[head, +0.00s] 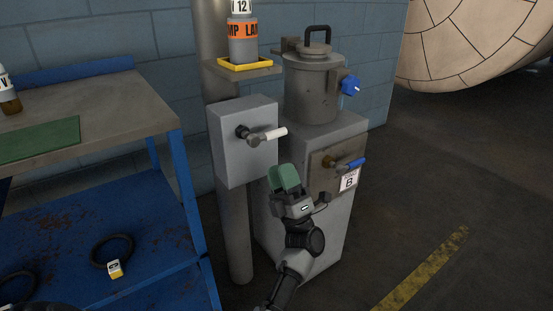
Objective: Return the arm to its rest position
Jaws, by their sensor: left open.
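My left arm reaches up from the bottom edge, right of the middle. Its gripper (284,178), with green finger pads, is open and nothing shows between the fingers. In the picture it lies just below the grey box (228,150) with the white-handled lever (272,135), and in front of the grey cabinet (320,235). I cannot tell whether it touches the cabinet; it looks apart from both levers. My right gripper is not in view.
A lidded metal pot (313,90) with a blue knob (351,84) stands on the cabinet. A blue-handled valve (350,163) sits above a "B" label (349,180). A post (237,240) holds a labelled bottle (243,45). A blue-framed bench (150,95) is left; floor right is clear.

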